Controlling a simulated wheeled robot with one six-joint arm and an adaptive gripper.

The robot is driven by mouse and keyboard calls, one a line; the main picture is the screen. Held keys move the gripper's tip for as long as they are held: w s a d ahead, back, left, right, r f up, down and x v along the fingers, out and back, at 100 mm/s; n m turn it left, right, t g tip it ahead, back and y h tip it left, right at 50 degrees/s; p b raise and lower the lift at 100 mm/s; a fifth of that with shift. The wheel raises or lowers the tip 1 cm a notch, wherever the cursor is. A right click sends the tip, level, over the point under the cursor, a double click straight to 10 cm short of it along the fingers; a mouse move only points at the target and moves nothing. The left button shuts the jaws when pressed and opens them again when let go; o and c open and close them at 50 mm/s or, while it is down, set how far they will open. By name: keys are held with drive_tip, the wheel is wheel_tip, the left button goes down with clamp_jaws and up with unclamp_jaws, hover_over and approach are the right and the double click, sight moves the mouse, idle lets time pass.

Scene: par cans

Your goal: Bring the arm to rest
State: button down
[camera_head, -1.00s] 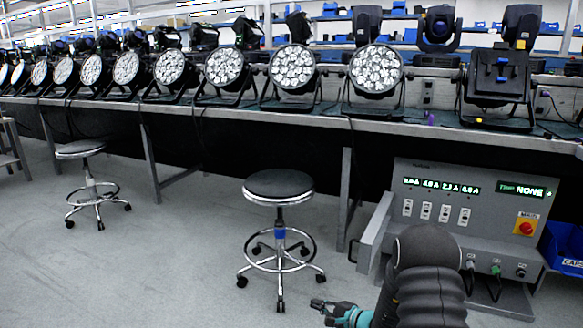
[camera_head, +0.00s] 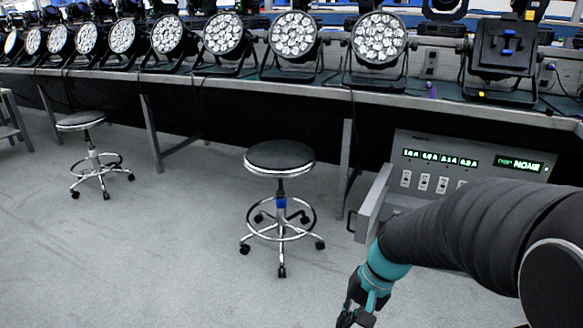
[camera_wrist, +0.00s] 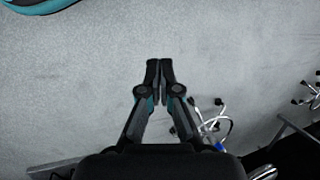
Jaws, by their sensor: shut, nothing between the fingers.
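My gripper (camera_head: 350,316) is at the lower middle right of the head view, pointing down over the bare floor, in front of the grey control box. Its fingertips are cut close to the bottom edge there. In the wrist view my gripper (camera_wrist: 160,64) has both fingers together with nothing between them, above grey floor. My dark sleeved arm crosses the lower right of the head view and hides the lower part of the control box.
The control box (camera_head: 480,152) with lit displays stands under the long bench (camera_head: 290,82) of stage lights. A near stool (camera_head: 280,157) stands left of my gripper, and a farther stool (camera_head: 82,120) at the left. The floor (camera_head: 160,260) at front left is clear.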

drive_tip(key=s+d+r+n+t+h+p, duration=0.2)
drive_tip(key=s+r+t, duration=0.1)
drive_tip(key=r, duration=0.6)
drive_tip(key=s+d+r+n+t+h+p, duration=0.1)
drive_tip(key=s+d+r+t+h+p, duration=0.1)
drive_tip(key=s+r, duration=0.4)
wheel_tip(320, 180, up, 4)
drive_tip(key=shift+s+d+f+n+t+p, duration=0.2)
drive_tip(key=shift+n+t+p, duration=0.2)
drive_tip(key=shift+t, duration=0.2)
